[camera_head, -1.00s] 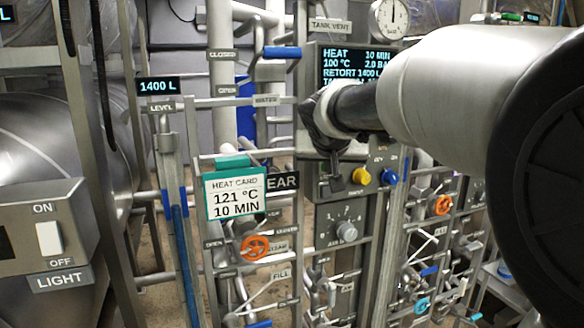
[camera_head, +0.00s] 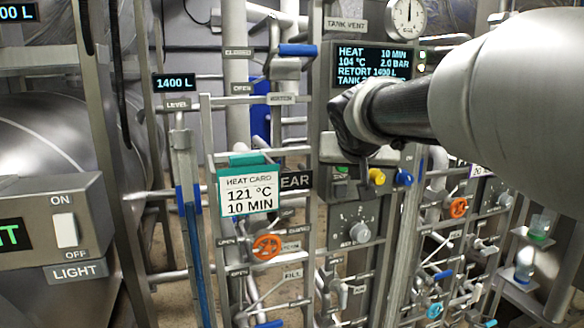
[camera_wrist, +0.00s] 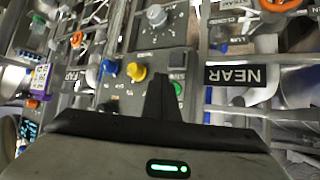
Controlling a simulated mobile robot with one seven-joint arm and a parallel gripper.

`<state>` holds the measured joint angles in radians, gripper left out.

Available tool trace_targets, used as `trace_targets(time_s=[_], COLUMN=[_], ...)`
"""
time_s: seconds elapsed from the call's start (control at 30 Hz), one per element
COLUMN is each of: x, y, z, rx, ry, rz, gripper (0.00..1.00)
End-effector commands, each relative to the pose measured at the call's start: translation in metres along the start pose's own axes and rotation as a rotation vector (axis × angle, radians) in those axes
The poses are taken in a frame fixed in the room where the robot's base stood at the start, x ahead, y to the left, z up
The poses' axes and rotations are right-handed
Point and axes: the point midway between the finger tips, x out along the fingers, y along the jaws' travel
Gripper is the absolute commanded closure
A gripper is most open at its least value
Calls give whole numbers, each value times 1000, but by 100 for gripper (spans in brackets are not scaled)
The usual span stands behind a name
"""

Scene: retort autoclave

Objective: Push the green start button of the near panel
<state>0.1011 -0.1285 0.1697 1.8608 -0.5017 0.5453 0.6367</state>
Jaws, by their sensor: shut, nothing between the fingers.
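The near panel (camera_head: 325,110) stands in the middle of the head view, its display reading HEAT, 10 MIN, 104 °C, 2.0 BAR. The round green button (camera_wrist: 179,89) shows in the wrist view just right of my fingertips, partly hidden by them; in the head view my gripper mostly covers that spot. A yellow knob (camera_head: 377,177) and a blue knob (camera_head: 403,178) sit to its right in the head view. My gripper (camera_head: 364,182) is shut and empty in front of the panel's lower part. Its fingertips (camera_wrist: 161,80) point at the panel face; I cannot tell whether they touch it.
A NEAR sign (camera_head: 296,180) and a heat card (camera_head: 249,192) reading 121 °C, 10 MIN hang left of the panel. A grey dial (camera_head: 359,232) sits below. Pipes, levers and an orange handwheel (camera_head: 267,247) crowd around. A light switch box (camera_head: 62,225) stands at far left.

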Motion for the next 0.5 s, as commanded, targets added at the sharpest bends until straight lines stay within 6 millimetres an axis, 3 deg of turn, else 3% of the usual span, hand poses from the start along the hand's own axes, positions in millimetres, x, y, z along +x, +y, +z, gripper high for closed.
trace_targets(time_s=[0.2,0.5], x=[-15,-20], y=[11,14], z=[12,15], rx=[0,0], ry=[0,-1], rz=[0,0], gripper=[100,100])
